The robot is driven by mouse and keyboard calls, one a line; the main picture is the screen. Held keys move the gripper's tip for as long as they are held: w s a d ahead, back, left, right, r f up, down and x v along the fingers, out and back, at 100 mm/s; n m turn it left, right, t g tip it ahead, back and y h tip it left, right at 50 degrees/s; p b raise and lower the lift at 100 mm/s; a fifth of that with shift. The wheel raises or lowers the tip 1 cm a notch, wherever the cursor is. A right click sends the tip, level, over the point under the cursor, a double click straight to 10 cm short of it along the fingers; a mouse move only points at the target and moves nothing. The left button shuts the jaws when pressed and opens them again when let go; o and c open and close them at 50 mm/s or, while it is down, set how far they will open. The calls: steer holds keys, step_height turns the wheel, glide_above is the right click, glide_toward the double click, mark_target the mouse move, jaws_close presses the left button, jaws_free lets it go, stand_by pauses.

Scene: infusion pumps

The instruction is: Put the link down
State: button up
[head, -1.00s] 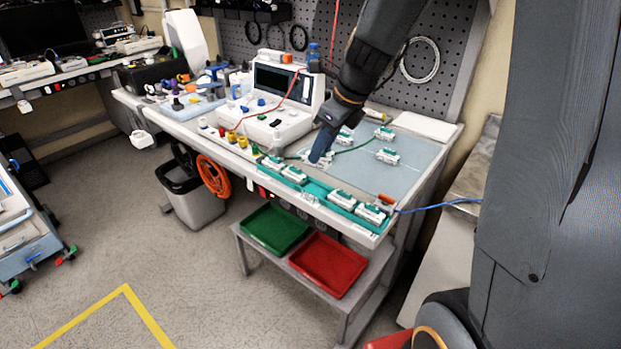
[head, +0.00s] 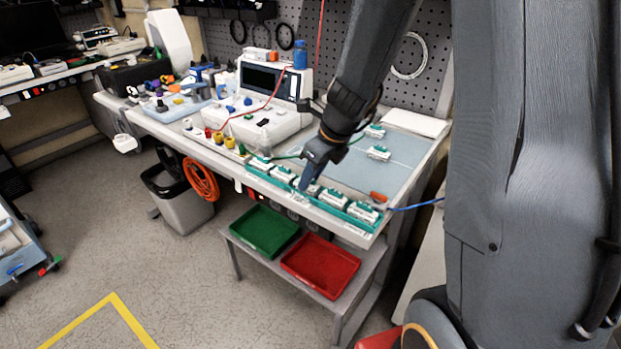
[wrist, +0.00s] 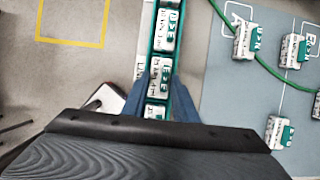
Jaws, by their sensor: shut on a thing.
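My gripper (head: 307,183) points down over the middle of the long green tray (head: 322,206) at the bench's front edge. It is shut on a white and green link (wrist: 155,111), mostly hidden by the blue fingers and wrist. The held link lines up with the row in the tray; I cannot tell whether it touches the tray floor. Similar links stand on either side, two to the left (head: 284,174) and two to the right (head: 332,198) in the head view. More links stand on the blue-grey mat (head: 400,170), such as one near its middle (head: 378,153).
A white monitor unit (head: 262,100) stands behind left on the bench. A green cable (wrist: 262,68) crosses the mat, and an orange piece (head: 378,197) lies near the tray's right end. Green (head: 263,232) and red (head: 320,266) trays sit on the lower shelf.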

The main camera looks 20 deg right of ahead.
steer(key=shift+f, duration=0.15)
steer(key=o, duration=1.1)
steer(key=shift+c, duration=0.2)
steer(key=p+v, duration=0.2)
steer(key=v, duration=1)
steer(key=s+a+f+n+g+h, duration=0.1)
steer(key=s+f+n, duration=0.2)
steer(key=n, duration=1.1)
steer(key=s+a+f+n+g+h, duration=0.1)
steer(key=s+f+n, duration=0.3)
steer(key=s+n, duration=0.6)
steer(key=n, duration=0.4)
steer(key=shift+s+a+n+h, duration=0.3)
steer(key=shift+a+n, duration=0.1)
